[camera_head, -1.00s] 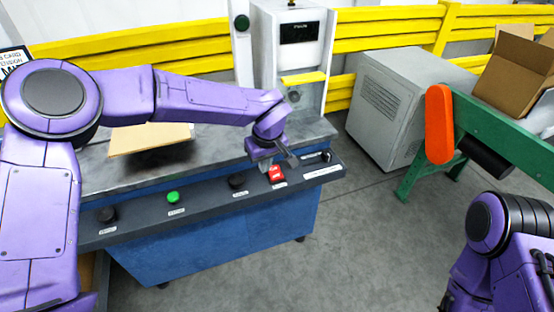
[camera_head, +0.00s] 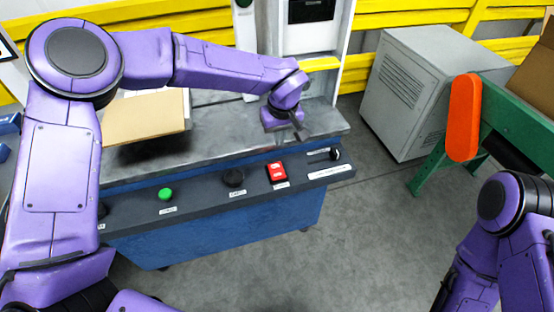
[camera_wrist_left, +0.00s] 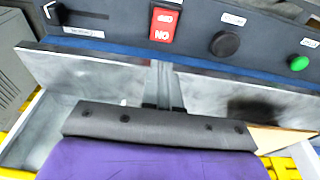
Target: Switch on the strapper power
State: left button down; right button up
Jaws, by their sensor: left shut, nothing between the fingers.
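The red power switch (camera_head: 277,172) is a rocker set in the dark front panel of the blue strapper (camera_head: 215,228). In the left wrist view the red switch (camera_wrist_left: 162,26) shows white lettering, with ON on one half. I cannot tell which half is pressed in. My left gripper (camera_head: 299,133) is shut and empty, over the grey table top just behind the panel. It is apart from the switch. In the left wrist view its fingers (camera_wrist_left: 160,72) point towards the switch. My right arm shows at the lower right, but its fingertips are not visible.
The panel also holds a green button (camera_head: 166,194), a black knob (camera_head: 233,178) and a slider (camera_head: 334,155). A cardboard sheet (camera_head: 145,116) lies on the table top. A grey cabinet (camera_head: 408,95) and a green conveyor with an orange end (camera_head: 463,118) stand at right.

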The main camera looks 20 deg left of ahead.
aim_at(277, 166)
pick_arm(q)
jog(key=f, duration=0.4)
jog(key=w+a+f+p, duration=0.1)
jog(key=f, duration=0.3)
jog(key=w+f+p, duration=0.1)
jog(key=f, duration=0.3)
jog(key=shift+a+f, duration=0.15)
jog(key=shift+f, duration=0.25)
jog(key=shift+f, duration=0.1)
